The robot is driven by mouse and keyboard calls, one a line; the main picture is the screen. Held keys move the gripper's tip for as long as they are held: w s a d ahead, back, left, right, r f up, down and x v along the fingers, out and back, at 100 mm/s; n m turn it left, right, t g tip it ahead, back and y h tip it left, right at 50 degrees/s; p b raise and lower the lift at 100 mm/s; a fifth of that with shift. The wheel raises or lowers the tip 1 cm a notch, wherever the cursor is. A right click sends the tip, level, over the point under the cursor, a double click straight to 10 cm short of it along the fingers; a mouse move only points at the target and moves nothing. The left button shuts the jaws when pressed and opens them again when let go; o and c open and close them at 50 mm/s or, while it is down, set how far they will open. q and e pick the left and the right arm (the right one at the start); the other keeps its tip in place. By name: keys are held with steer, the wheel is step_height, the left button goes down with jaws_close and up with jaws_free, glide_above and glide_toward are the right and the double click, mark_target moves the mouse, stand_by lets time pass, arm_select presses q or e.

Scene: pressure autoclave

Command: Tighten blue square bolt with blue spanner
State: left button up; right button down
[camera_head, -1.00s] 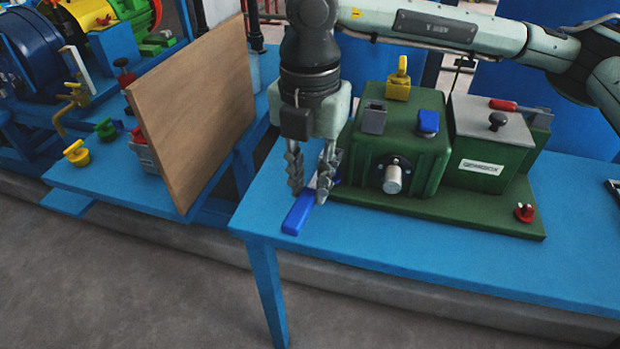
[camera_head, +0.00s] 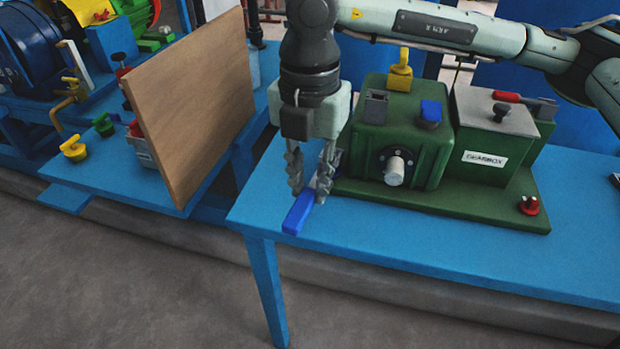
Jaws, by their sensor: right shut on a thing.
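The blue spanner (camera_head: 299,212) lies low over the near left part of the blue table, its blue handle pointing toward the front edge. My right gripper (camera_head: 310,194) comes down from above and is shut on the spanner, with one finger on each side. The spanner's far end is hidden behind the fingers. I cannot tell whether the spanner touches the table. The blue square bolt (camera_head: 431,111) stands on top of the green gearbox (camera_head: 420,150), to the right of the gripper. My left gripper is not in view.
A grey square piece (camera_head: 376,106) and a yellow piece (camera_head: 399,72) also stand on the gearbox. A red-handled tool (camera_head: 508,97) lies on its grey box. A wooden board (camera_head: 195,105) stands left of the gripper. The table front (camera_head: 400,258) is clear.

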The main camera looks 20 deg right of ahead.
mark_target(310, 189)
steer(key=shift+b, duration=0.9)
stand_by(1.3)
steer(key=shift+f+b, duration=1.25)
steer(key=shift+f, duration=0.05)
steer(key=c, duration=1.3)
jaws_free()
steer(key=shift+r, duration=0.1)
step_height(310, 189, up, 12)
